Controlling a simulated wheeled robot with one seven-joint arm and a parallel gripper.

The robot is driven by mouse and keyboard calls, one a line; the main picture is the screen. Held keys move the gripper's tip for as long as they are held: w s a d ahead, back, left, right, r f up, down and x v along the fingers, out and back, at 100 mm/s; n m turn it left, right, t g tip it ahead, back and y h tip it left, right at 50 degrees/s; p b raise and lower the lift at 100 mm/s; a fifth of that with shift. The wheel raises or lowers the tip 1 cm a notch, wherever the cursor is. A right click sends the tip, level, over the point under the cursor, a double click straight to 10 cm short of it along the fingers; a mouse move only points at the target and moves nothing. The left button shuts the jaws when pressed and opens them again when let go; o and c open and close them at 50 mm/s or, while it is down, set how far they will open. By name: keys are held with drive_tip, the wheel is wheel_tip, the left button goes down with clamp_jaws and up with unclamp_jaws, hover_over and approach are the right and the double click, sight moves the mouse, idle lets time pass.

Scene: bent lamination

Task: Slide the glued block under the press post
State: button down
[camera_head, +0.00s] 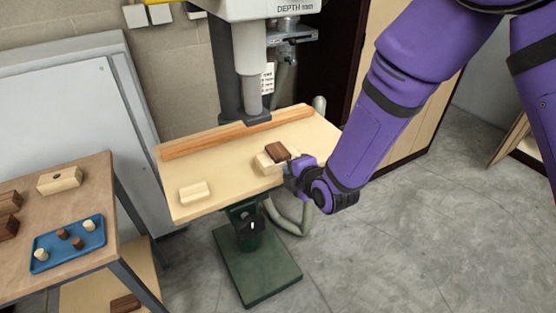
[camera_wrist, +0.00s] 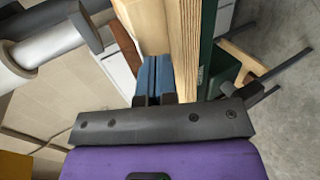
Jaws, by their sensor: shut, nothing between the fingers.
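The glued block (camera_head: 266,163) is a pale wooden piece with a dark brown piece on top, lying on the press table (camera_head: 222,167) near its right front edge. My gripper (camera_head: 290,171) is shut and empty at the block's right side, fingertips close to or touching it. In the wrist view my shut fingers (camera_wrist: 154,76) point at the pale side of the block (camera_wrist: 146,24), with its brown part (camera_wrist: 123,44) beside it. The grey press post (camera_head: 252,90) hangs farther back, above the fence; it also shows in the wrist view (camera_wrist: 50,45).
A wooden fence (camera_head: 205,140) runs along the back of the table. A small pale block (camera_head: 194,193) lies at the table's left front. The table surface between is clear. A side bench at left holds a blue tray (camera_head: 60,252) and several wooden blocks.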

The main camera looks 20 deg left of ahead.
sight(283, 163)
idle(0.4)
drive_tip(key=shift+w+a, duration=0.9)
drive_tip(key=shift+a, duration=0.1)
drive_tip(key=shift+w+a, duration=0.15)
drive_tip(key=shift+a, duration=0.05)
drive_tip(key=shift+w+a, duration=0.55)
drive_tip(key=shift+a, duration=0.1)
drive_tip(key=shift+w+a, duration=0.1)
drive_tip(key=shift+w+a, duration=1.45)
drive_tip(key=shift+a, duration=0.25)
drive_tip(key=shift+a, duration=0.1)
drive_tip(key=shift+w+a, duration=0.65)
drive_tip(key=shift+a, duration=0.1)
